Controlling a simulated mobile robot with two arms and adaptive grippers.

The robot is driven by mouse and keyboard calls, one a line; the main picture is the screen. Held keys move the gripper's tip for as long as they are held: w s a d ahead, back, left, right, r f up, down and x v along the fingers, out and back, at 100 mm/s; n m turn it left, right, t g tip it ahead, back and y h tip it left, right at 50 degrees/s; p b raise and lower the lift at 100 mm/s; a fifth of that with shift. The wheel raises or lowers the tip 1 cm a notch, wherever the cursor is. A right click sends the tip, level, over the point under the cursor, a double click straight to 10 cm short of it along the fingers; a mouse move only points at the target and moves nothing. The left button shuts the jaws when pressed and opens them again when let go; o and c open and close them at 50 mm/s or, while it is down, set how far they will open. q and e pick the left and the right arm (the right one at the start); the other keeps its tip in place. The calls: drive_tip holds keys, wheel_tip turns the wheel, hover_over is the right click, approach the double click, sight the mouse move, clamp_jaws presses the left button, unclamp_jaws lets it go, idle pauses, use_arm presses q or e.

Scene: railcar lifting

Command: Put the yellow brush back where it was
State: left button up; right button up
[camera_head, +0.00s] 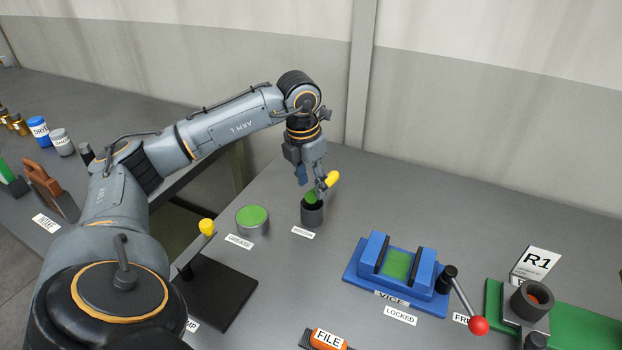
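The yellow brush (333,178) is at my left gripper (316,188), tilted, with its yellow end sticking out to the right of the fingers. The fingers appear closed around it and hide its middle. A green part (310,197) shows below the fingers, at the mouth of a dark round cup (313,214). The gripper is right above this cup, pointing down. I cannot tell how far the brush reaches into the cup. A small white label (303,233) lies in front of the cup. My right gripper is not in view.
A grease tin (253,228) with a green top stands left of the cup. A blue vice (357,275) marked locked, a red-knobbed lever (478,325) and an orange file (330,340) are nearer right. The table behind the vice is clear.

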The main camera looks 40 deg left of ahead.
use_arm(q)
drive_tip(key=shift+d+r, duration=0.1)
drive_tip(key=shift+r, duration=0.4)
wheel_tip(320, 180, up, 11)
drive_tip(key=s, duration=0.1)
drive_tip(key=shift+s+r+b, duration=0.15)
drive_tip(key=shift+s+b, duration=0.2)
